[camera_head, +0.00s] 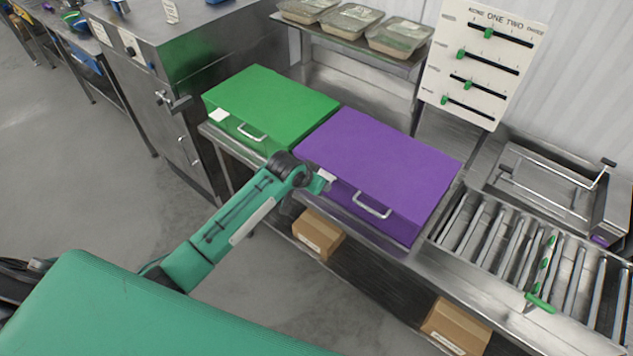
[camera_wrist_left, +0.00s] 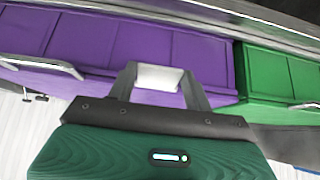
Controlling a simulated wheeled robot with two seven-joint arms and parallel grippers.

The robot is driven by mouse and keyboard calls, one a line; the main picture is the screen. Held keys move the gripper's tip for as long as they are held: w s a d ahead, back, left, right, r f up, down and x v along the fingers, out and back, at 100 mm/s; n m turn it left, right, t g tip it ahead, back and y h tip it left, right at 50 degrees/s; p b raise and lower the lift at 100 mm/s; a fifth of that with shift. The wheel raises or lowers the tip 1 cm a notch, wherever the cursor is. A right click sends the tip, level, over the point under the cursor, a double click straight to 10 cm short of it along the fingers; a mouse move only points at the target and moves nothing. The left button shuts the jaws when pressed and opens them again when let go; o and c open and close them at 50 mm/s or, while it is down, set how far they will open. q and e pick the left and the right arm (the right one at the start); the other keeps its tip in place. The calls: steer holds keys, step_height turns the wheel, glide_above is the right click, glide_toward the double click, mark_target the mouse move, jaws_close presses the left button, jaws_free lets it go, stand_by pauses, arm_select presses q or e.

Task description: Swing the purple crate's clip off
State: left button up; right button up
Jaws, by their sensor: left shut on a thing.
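The purple crate (camera_head: 385,155) stands on the steel counter with its lid closed and a metal handle (camera_head: 372,206) on its front. Its white clip (camera_head: 327,177) is at the front left, near the lid edge. In the left wrist view the clip (camera_wrist_left: 158,78) sits between the two fingers, in front of the purple crate (camera_wrist_left: 100,45). My left gripper (camera_head: 318,182) is shut on the clip; the wrist view shows the gripper too (camera_wrist_left: 160,85). Part of the crate's front is hidden behind my arm. My right gripper is not in view.
A green crate (camera_head: 270,105) with a white clip (camera_head: 219,115) and a handle stands close on the left. A roller conveyor (camera_head: 480,225) is on the right. A slider board (camera_head: 485,60) and a shelf with trays (camera_head: 350,35) are behind. Cardboard boxes (camera_head: 317,235) sit below.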

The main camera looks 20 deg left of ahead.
arm_select(q)
steer(key=shift+w+r+g+y, duration=0.15)
steer(key=shift+r+g+y, duration=0.2)
steer(key=shift+g, duration=0.55)
steer(key=shift+r, duration=0.1)
steer(key=o, duration=1)
steer(key=b+v, duration=0.4)
steer(key=v, duration=0.9)
steer(key=shift+r, duration=0.4)
